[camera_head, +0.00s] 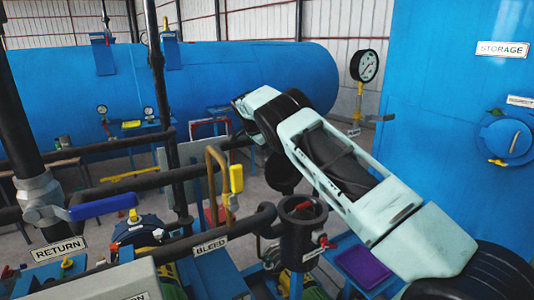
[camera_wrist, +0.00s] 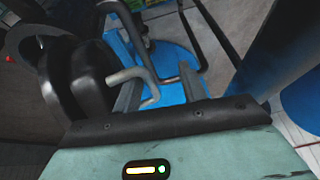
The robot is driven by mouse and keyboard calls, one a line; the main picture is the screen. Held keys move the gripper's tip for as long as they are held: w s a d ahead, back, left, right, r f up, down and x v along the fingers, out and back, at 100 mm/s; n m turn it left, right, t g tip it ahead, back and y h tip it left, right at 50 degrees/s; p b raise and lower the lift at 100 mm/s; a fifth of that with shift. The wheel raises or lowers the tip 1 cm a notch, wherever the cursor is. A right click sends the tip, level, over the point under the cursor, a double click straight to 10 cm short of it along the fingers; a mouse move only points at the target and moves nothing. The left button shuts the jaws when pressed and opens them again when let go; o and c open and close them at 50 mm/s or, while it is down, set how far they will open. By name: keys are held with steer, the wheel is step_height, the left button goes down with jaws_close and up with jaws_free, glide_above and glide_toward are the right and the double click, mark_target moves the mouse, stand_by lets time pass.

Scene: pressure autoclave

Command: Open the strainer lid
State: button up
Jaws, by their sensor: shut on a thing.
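The strainer is likely the dark upright cylinder (camera_head: 301,241) in the head view, below my arm, with a red part at its top. A dark rounded piece (camera_head: 283,172) stands up just behind its rim; it looks like the raised lid, but my arm partly covers this area. In the wrist view a thick dark round part (camera_wrist: 92,78), probably the lid, is at the left. A bent grey handle (camera_wrist: 137,74) reaches from it between the fingers of my gripper (camera_wrist: 160,82), which is shut on this handle. In the head view my fingers are hidden behind my arm.
Black pipes with a BLEED label (camera_head: 210,246) run left of the strainer. A bent yellow-brown pipe (camera_head: 213,165) with a yellow handle stands close by. A pressure gauge (camera_head: 365,66) and the blue STORAGE tank (camera_head: 450,100) are at the right. A large blue tank (camera_head: 230,70) lies behind.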

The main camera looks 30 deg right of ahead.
steer(key=shift+w+a+f, duration=0.15)
steer(key=shift+a+f, duration=0.3)
steer(key=shift+a, duration=0.25)
steer(key=d+v, duration=0.1)
steer(key=v, duration=1.6)
steer(key=shift+r, duration=0.65)
steer(key=shift+d, duration=0.15)
